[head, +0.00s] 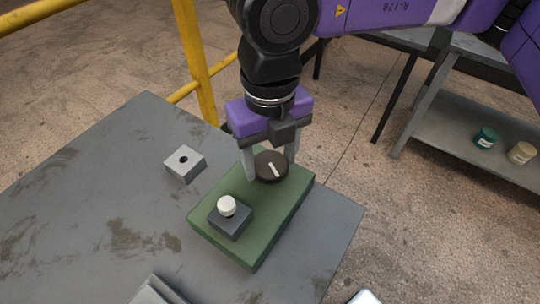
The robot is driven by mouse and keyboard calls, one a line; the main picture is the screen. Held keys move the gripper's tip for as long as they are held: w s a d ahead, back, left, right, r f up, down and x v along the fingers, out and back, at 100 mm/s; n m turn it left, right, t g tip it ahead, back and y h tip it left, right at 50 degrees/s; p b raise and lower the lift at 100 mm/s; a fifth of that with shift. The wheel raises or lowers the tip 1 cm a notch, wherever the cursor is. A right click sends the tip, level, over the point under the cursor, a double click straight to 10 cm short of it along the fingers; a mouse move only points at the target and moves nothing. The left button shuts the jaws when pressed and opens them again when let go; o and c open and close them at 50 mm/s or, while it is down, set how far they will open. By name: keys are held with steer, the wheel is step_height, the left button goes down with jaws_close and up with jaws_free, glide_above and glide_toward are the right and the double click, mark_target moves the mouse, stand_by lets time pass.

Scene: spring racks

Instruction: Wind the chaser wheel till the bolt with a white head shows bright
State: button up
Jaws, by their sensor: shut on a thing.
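A green block-shaped base (262,228) lies on the grey table. The chaser wheel (264,172), a dark disc with a pale bar mark on top, sits at the base's far end. My gripper (270,172) points down over it and is shut on the wheel, one finger on each side. The bolt with a white head (227,205) stands upright in a dark square block (232,222) at the near end of the base. Its head looks white; I see no clear glow. The bolt's shank is hidden.
A grey block with a hole (184,162) lies on the table (80,200) left of the base. A grey piece (154,292) shows at the bottom edge. A yellow rail (192,50) stands behind. The table's left part is clear.

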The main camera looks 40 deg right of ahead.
mark_target(270, 163)
steer(key=o, duration=1.4)
steer(key=shift+c, duration=0.2)
steer(key=shift+r, duration=0.1)
steer(key=shift+r, duration=3.85)
